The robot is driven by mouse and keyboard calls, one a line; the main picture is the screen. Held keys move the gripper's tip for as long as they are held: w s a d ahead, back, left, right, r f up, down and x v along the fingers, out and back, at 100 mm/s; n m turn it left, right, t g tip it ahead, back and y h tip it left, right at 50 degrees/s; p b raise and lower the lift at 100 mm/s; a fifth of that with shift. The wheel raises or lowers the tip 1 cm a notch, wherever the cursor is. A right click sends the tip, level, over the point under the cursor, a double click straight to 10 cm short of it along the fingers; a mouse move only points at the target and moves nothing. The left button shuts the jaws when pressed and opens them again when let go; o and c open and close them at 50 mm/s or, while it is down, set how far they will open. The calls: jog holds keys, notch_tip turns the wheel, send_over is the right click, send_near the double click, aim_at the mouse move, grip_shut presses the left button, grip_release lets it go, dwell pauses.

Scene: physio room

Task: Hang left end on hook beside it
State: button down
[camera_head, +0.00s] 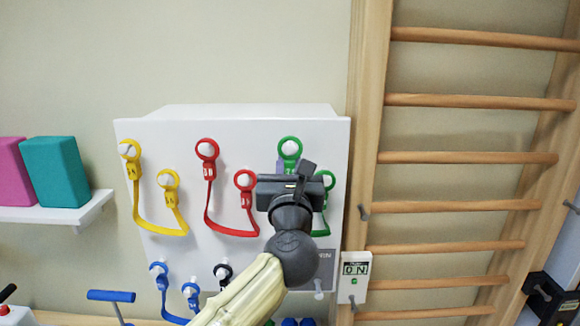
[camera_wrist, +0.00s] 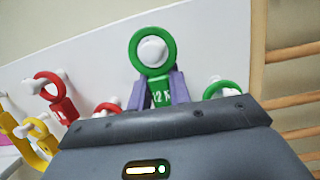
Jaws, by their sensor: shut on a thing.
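The green band's upper left end is a ring (camera_head: 289,150) with a numbered tab; it also shows in the wrist view (camera_wrist: 153,72). The ring frames a white hook (camera_wrist: 151,50) on the white panel; how far the hook passes through it is unclear. My gripper (camera_wrist: 157,92) is shut on the tab just below this ring, with a purple finger on each side. In the head view my wrist hides most of the gripper (camera_head: 287,170) and band. The band's other ring (camera_head: 329,181) is on a lower hook to the right.
Yellow (camera_head: 160,234), red (camera_head: 232,232) and blue (camera_head: 165,300) bands hang on the white panel (camera_head: 250,118). Wooden wall bars (camera_head: 460,157) stand close on the right, with a small display box (camera_head: 354,278) by their post. A shelf (camera_head: 60,213) holds blocks on the left.

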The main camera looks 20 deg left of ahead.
jog(key=shift+w, duration=0.3)
jog(key=shift+w+a, duration=0.15)
jog(key=shift+w, duration=0.2)
jog(key=shift+f+b, duration=0.35)
jog(key=shift+b, duration=0.25)
dwell(0.5)
jog(key=c, duration=1.1)
grip_release()
jog(key=shift+o, duration=0.2)
jog(key=shift+s+r+b+v, duration=0.1)
jog(key=shift+r+b+v, duration=0.2)
jog(key=shift+v, duration=1)
jog(key=shift+s+r+b+v, duration=0.1)
jog(key=shift+r+b+v, duration=0.15)
jog(key=shift+v, duration=1.1)
jog(key=shift+s+r+b+v, duration=0.1)
jog(key=shift+r+b+v, duration=0.2)
jog(key=shift+v, duration=1)
jog(key=shift+w, duration=0.15)
